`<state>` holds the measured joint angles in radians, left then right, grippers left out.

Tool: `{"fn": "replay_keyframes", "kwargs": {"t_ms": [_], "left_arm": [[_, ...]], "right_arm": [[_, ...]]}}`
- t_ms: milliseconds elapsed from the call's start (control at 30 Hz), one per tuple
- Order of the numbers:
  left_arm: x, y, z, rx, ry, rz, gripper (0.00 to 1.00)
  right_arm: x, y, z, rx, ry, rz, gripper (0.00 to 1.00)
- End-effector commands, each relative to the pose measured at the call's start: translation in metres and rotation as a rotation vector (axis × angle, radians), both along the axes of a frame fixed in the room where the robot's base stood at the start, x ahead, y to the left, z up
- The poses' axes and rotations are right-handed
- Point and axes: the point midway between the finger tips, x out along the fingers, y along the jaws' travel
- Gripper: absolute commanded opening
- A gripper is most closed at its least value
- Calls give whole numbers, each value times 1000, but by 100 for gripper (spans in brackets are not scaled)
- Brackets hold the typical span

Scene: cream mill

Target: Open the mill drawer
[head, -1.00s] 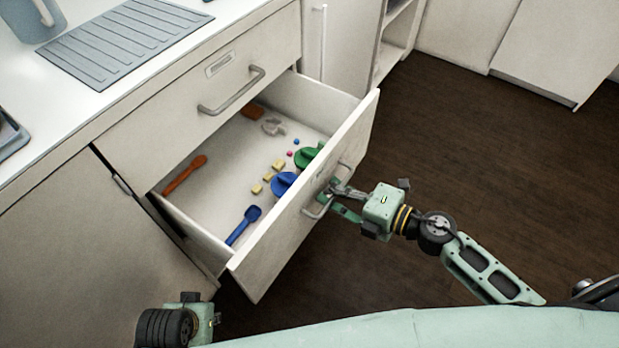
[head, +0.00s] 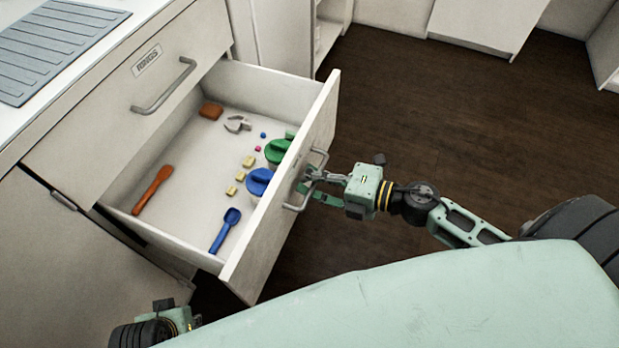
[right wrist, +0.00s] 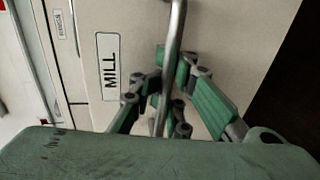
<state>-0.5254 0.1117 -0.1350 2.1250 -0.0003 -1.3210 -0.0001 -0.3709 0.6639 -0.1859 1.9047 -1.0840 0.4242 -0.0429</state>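The mill drawer (head: 268,238) is pulled well out of the white cabinet, and its inside shows from above. Its front carries a MILL label (right wrist: 108,68) in the right wrist view. Its grey bar handle (head: 293,208) also shows in the right wrist view (right wrist: 176,25). My right gripper (head: 309,184) is at the handle, and the bar passes between its green fingers (right wrist: 170,88), which look closed around it. My left gripper (head: 178,318) shows only in part at the lower left; its fingers cannot be made out.
The drawer holds an orange-brown spoon (head: 152,190), a blue scoop (head: 225,230), blue (head: 259,181) and green (head: 276,151) lidded items and small blocks. A closed drawer labelled RINGS (head: 146,62) is above. Dark floor (head: 430,110) is open to the right.

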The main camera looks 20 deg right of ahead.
Motion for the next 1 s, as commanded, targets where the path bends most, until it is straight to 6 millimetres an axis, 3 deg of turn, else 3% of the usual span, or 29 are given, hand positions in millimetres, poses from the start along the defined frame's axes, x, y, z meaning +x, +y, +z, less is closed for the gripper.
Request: {"fn": "replay_keyframes", "kwargs": {"t_ms": [233,633,1000], "left_arm": [[0,0,0,0,-1,0,26],[-2,0,-2,1,3,-2,26],[-1,0,-1,0,1,-1,26]], "right_arm": [[1,-1,0,-3,-1,-3,28],[-5,-5,-2,-4,6,-2,28],[-49,-49,10,-6,7,-3,28]]}}
